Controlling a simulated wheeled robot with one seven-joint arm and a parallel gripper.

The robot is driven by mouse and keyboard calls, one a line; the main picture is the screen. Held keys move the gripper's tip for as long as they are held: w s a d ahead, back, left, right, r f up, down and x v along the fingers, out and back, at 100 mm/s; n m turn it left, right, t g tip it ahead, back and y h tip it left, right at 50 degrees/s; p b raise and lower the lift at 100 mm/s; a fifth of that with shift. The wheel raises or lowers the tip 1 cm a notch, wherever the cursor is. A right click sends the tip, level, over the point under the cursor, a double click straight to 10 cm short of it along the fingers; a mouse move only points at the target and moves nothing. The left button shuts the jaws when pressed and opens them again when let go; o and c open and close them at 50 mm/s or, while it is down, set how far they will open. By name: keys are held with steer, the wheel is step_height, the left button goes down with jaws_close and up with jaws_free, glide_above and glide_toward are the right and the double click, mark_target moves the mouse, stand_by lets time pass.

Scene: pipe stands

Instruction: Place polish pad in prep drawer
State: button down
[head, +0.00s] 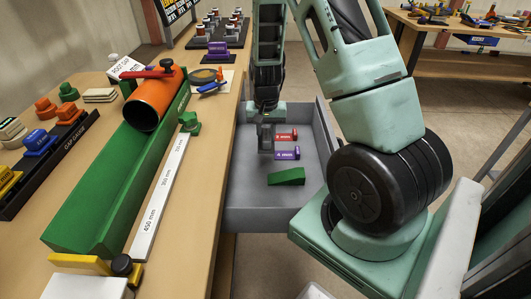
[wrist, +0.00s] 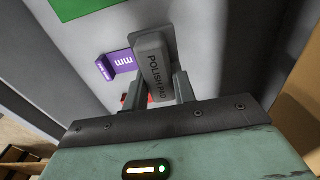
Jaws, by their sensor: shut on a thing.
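The polish pad (wrist: 153,52) is a grey block with its name printed on it. In the wrist view it stands between the two fingers of my gripper (wrist: 160,88), which is shut on it. In the head view my gripper (head: 265,128) reaches down into the open grey prep drawer (head: 262,216), toward its far left part. The pad appears as a small grey shape (head: 266,146) below the gripper. I cannot tell whether it touches the drawer floor.
The drawer holds a red piece (head: 286,135), a purple piece (head: 287,154) close to the pad, and a green wedge (head: 287,176). The workbench (head: 206,150) at left carries a green channel (head: 110,190) with an orange pipe (head: 154,100). The drawer's near floor is clear.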

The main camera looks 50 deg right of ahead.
mark_target(266, 133)
steer(key=shift+f, duration=2.9)
steer(key=shift+f, duration=0.1)
steer(key=c, duration=1.1)
jaws_free()
steer(key=shift+c, duration=0.2)
steer(key=r, duration=1.2)
steer(key=shift+s+a+r+p, duration=0.15)
steer(key=shift+s+a+p, duration=0.05)
steer(key=shift+a+p, duration=0.15)
